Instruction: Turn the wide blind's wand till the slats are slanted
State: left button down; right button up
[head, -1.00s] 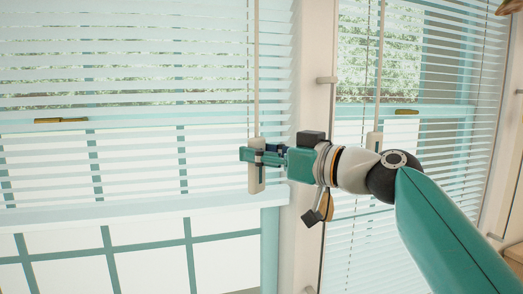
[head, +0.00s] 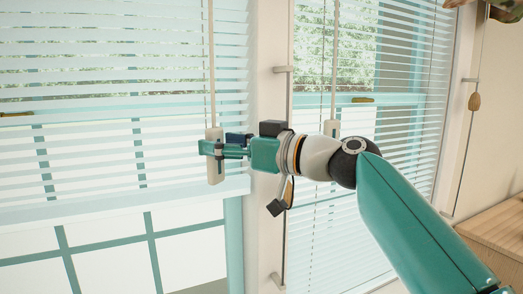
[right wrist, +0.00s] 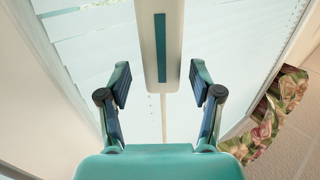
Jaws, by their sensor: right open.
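The wide blind (head: 90,160) covers the left window, its pale slats spaced with greenery and teal bars showing between them. Its wand hangs at the blind's right side, a thin cream rod (head: 212,70) ending in a flat cream handle (head: 214,172). My right gripper (head: 212,149) is at this handle, fingers on either side of it. In the right wrist view the right gripper (right wrist: 161,82) is open, and the handle (right wrist: 146,50), with a teal stripe, stands between the spread fingertips, apart from both. My left gripper is not in view.
A narrower blind (head: 395,150) with its own wand handle (head: 333,128) hangs to the right, behind my right arm. A cream window post (head: 266,85) stands between the blinds. A wooden surface (head: 490,232) is at the lower right. Floral fabric (right wrist: 270,120) shows in the wrist view.

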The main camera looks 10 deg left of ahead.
jog(key=v, duration=1.1)
jog(key=shift+d+f, duration=0.1)
